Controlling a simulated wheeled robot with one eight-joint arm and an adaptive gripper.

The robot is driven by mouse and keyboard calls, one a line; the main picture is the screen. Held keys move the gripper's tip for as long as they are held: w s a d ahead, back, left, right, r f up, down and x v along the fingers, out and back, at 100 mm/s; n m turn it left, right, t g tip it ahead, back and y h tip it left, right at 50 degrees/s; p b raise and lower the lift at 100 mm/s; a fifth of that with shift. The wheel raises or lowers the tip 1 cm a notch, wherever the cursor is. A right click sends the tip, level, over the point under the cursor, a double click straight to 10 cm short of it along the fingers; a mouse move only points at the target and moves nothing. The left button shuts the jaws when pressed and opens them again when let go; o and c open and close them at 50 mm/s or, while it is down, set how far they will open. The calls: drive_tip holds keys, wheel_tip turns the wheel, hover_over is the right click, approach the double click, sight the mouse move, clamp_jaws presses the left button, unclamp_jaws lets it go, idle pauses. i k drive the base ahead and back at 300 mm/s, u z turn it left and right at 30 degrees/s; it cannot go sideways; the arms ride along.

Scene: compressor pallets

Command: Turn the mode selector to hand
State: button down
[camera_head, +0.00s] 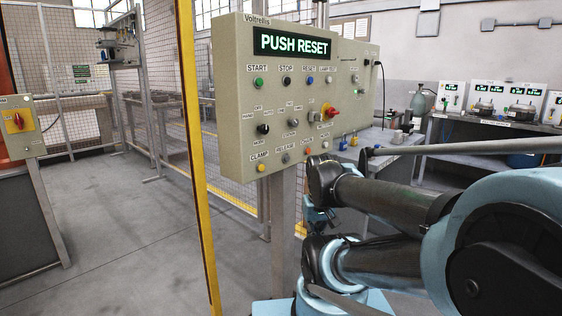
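The mode selector (263,129) is a black knob at the lower left of the beige control panel (230,80), above a MODE label. Small labels around it appear to read HAND on the left, OFF at the top and AUTO on the right. The knob is too small to tell surely which way it points. The panel's screen (292,44) reads PUSH RESET. My arm comes in from the right, in front of the panel's lower right, and its folded links end below the panel. I cannot make out my gripper's fingers. Nothing of mine touches the selector.
The panel also carries a green START button (258,82), a blue RESET button (310,81), a red knob (330,111) and a yellow CLAMP button (261,168). A yellow post (196,150) stands just left. A bench (490,125) with devices is at the back right.

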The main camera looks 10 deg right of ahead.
sight(263, 129)
drive_tip(key=z, duration=0.45)
drive_tip(key=k, duration=0.95)
drive_tip(key=u, duration=0.05)
